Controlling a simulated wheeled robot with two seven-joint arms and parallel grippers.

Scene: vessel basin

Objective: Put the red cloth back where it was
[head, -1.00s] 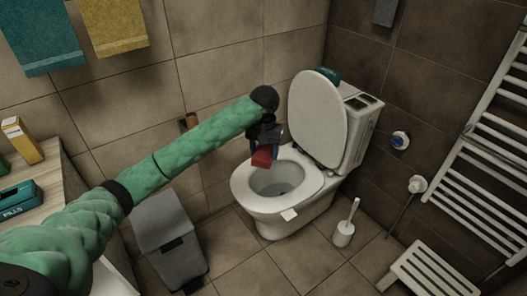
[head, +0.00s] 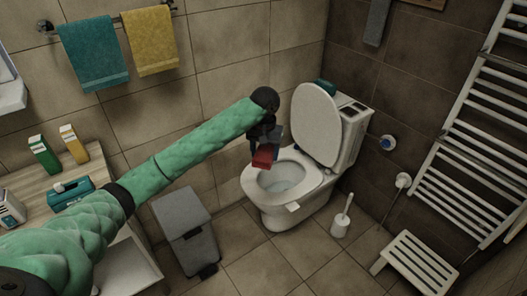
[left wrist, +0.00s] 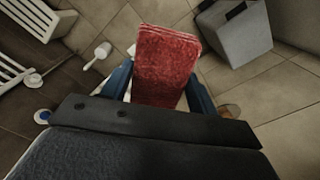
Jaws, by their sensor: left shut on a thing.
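The red cloth (head: 264,157) is a folded, fuzzy piece hanging from my left gripper (head: 267,143), above the left part of the toilet bowl opening in the head view. In the left wrist view the cloth (left wrist: 166,62) sits between the two blue fingers of the left gripper (left wrist: 160,88), which is shut on it. A teal towel (head: 93,53) and a yellow towel (head: 150,40) hang on a wall rail (head: 110,20) at the upper left. My right gripper is not in view.
The toilet (head: 287,208) has its lid (head: 317,124) up. A grey bin (head: 186,222), a toilet brush (head: 341,223) and a white stool (head: 417,262) stand on the floor. A wooden counter (head: 40,190) with boxes is at left. A white radiator (head: 470,150) is at right.

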